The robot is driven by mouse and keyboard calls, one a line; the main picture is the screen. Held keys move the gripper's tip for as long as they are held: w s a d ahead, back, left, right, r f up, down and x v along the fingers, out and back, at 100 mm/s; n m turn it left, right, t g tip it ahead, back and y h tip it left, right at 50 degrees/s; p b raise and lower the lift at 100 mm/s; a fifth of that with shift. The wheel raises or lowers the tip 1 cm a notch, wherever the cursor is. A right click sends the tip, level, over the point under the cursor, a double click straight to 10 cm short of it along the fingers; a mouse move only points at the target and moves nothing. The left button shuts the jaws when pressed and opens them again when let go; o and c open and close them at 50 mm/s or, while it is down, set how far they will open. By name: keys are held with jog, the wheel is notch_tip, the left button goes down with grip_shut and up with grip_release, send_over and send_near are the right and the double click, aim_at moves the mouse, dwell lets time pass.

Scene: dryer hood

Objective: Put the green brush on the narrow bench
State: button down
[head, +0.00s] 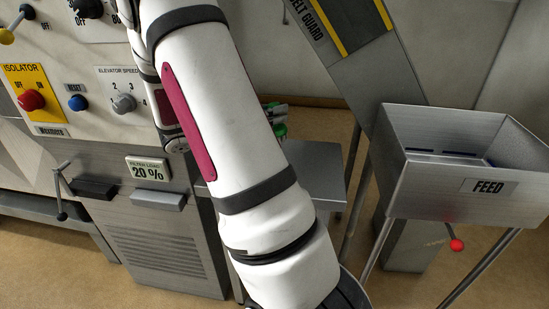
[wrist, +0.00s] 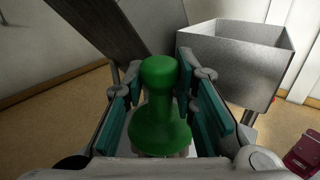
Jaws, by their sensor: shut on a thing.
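The green brush (wrist: 160,115) stands between the teal-padded fingers of my gripper (wrist: 159,72) in the wrist view, with its rounded knob towards the top of the picture. My gripper is shut on it. In the head view my arm covers most of the gripper, and only a small bit of the green brush (head: 281,131) shows past the arm's right edge. The narrow bench (head: 325,175) is a grey metal top, partly hidden behind my arm. The brush appears above the bench's far side; the gap between them cannot be judged. The bench is not clearly seen in the wrist view.
A metal feed hopper (head: 440,178) stands right of the bench, with a red-knobbed lever (head: 456,244) below. The sloping belt guard (head: 345,45) rises behind. A control cabinet (head: 160,235) with handles and knobs stands at left. The visible bench top is bare.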

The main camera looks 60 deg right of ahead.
notch_tip(320, 180, down, 10)
jog(key=shift+r+b, duration=0.25)
jog(key=shift+b, duration=0.9)
jog(key=shift+f, duration=0.15)
jog(key=c, duration=1.3)
grip_release()
